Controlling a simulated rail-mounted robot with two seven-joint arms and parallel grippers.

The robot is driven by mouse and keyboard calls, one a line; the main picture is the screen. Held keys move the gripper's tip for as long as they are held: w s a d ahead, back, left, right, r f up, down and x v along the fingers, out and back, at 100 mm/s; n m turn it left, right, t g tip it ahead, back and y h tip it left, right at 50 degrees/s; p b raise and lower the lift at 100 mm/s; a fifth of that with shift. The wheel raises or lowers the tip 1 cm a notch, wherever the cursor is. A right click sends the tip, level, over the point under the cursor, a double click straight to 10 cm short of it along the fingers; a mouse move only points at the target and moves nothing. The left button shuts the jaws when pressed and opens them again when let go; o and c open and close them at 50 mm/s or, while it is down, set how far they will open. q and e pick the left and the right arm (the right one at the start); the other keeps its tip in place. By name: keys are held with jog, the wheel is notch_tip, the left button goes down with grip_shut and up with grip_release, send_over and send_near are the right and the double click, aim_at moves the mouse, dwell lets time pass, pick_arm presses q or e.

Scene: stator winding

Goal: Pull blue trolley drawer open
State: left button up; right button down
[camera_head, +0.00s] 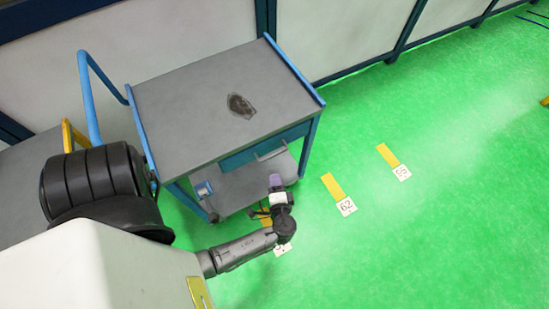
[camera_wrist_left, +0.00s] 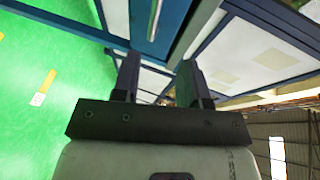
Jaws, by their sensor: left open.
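The blue trolley (camera_head: 190,95) has a grey top, blue posts and a lower shelf. Its blue drawer (camera_head: 236,159) is under the top, with a pale bar handle (camera_head: 270,153) on its front. The drawer looks shut. My left gripper (camera_head: 276,181) is in front of the drawer, just below the handle in the head view, and seems apart from it. In the left wrist view my gripper (camera_wrist_left: 158,82) is open with nothing between its fingers. The handle (camera_wrist_left: 154,20) shows beyond the fingertips there. My right gripper is not in view.
A dark emblem (camera_head: 240,106) marks the trolley top. A grey item with a yellow rail (camera_head: 73,136) stands at the left. White panels with dark blue frames (camera_head: 340,35) stand behind.

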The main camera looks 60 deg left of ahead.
aim_at(275, 154)
pick_arm(q)
jog(key=shift+m, duration=0.3)
jog(key=x, duration=0.9)
jog(key=w+x, duration=0.1)
jog(key=x, duration=0.4)
jog(key=shift+d+f+b, duration=0.3)
jog(key=shift+f, duration=0.05)
grip_shut()
jog(key=shift+s, duration=0.1)
